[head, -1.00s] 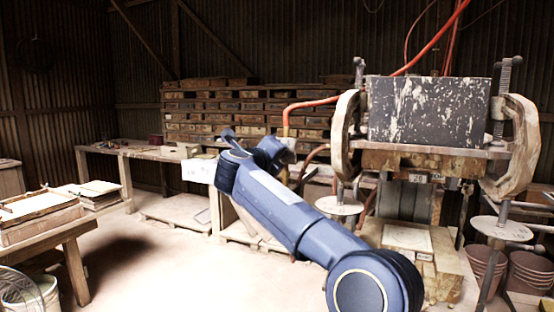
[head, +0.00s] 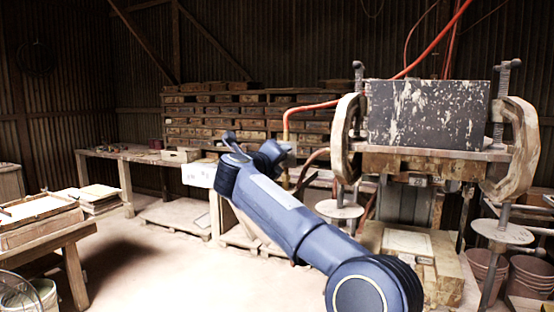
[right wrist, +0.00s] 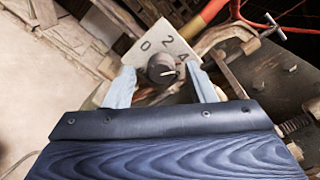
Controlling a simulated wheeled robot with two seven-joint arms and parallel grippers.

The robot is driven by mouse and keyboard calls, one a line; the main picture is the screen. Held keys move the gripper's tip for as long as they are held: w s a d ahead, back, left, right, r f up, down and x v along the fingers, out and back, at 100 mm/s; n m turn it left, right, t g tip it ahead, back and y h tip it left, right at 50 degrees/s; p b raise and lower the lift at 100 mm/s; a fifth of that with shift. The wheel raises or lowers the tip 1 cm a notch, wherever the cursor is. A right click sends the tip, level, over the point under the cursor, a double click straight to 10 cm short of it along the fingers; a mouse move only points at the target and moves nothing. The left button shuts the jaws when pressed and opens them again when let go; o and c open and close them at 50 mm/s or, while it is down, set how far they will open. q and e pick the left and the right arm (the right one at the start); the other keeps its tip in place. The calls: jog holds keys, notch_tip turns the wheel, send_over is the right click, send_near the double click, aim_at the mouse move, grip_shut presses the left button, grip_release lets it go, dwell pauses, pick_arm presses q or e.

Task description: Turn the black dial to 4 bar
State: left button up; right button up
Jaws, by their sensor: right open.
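The black dial (right wrist: 162,68) shows in the right wrist view, in front of a pale plate (right wrist: 150,41) marked 0, 2 and 4. A short white mark on the dial points to the right, roughly below the 4; its exact reading is hard to tell. My right gripper (right wrist: 161,72) is open, with one pale finger on each side of the dial. I cannot tell whether either finger touches it. In the head view my right gripper (head: 257,149) is at the end of the blue arm, left of the press; I cannot make out the dial there. My left gripper is out of view.
The press (head: 428,115) stands at the right with clamps on both sides. Red pipes (right wrist: 208,12) run close beside the dial plate.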

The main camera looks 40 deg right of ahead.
jog(key=b+v, duration=0.2)
jog(key=v, duration=0.5)
jog(key=shift+s+a, duration=0.2)
jog(key=shift+a, duration=0.15)
